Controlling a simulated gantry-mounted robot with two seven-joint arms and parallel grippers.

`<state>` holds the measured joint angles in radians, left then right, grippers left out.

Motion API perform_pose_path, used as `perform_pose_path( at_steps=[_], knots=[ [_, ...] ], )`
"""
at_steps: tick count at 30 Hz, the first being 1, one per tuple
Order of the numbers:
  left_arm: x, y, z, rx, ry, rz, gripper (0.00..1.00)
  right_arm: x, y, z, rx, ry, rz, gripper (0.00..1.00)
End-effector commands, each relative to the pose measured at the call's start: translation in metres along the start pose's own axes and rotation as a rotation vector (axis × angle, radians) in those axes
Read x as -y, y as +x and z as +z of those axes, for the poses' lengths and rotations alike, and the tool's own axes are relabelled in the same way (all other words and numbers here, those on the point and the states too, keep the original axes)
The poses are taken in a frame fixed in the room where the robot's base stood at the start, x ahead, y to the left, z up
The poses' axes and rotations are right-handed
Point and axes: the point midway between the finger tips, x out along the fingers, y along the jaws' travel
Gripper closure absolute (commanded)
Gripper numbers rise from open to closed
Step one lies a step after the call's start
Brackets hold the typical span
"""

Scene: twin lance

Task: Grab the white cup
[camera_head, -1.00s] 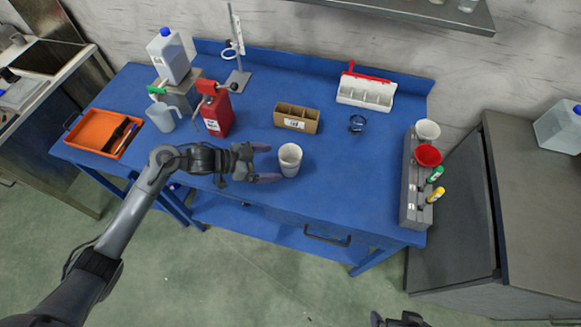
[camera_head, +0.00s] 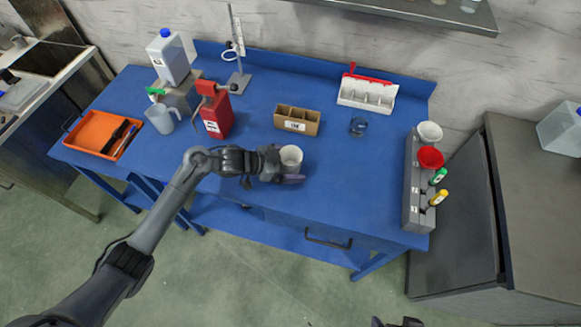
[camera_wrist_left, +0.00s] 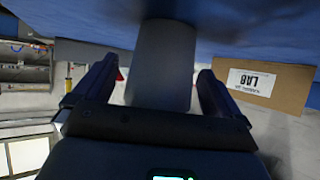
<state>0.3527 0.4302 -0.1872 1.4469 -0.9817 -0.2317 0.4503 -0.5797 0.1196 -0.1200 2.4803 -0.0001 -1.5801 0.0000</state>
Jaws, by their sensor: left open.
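The white cup (camera_head: 291,158) stands upright on the blue table near its front middle. My left gripper (camera_head: 289,166) is at the cup, coming from the left, with its fingers on either side of it. In the left wrist view the cup (camera_wrist_left: 163,62) stands between the two open fingers of the left gripper (camera_wrist_left: 155,90), with a gap visible on each side. The near finger hides the cup's lower part in the head view. Only a small dark piece of my right arm shows at the bottom edge of the head view; its fingers cannot be made out.
A cardboard box (camera_head: 297,120) stands just behind the cup and shows at the right in the wrist view (camera_wrist_left: 262,77). A red container (camera_head: 215,115) is behind the left arm. A grey rack (camera_head: 415,190) with funnels stands at the right. The table right of the cup is clear.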

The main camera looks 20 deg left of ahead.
Motion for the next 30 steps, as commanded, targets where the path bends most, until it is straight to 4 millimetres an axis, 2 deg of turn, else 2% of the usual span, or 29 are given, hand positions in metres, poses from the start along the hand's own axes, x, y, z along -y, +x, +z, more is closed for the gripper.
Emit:
perform_pose_path(
  at_steps=[2, 3, 13, 23, 30],
  knots=[
    [0.000, 0.000, 0.000, 0.000, 0.000, 0.000, 0.01, 0.000, 0.000, 0.000, 0.000, 0.000, 0.000, 0.00],
    [0.000, 0.000, 0.000, 0.000, 0.000, 0.000, 0.04, 0.000, 0.000, 0.000, 0.000, 0.000, 0.000, 0.00],
    [0.000, 0.000, 0.000, 0.001, 0.000, 0.000, 0.55, 0.000, 0.000, 0.000, 0.001, 0.000, 0.000, 0.00],
    [0.000, -0.001, -0.001, 0.001, 0.000, 0.000, 0.55, 0.000, 0.000, 0.000, 0.001, 0.000, 0.000, 0.00],
    [0.000, -0.007, -0.012, 0.000, 0.003, 0.000, 0.55, 0.000, -0.003, -0.001, 0.001, -0.001, 0.000, 0.00]
  ],
)
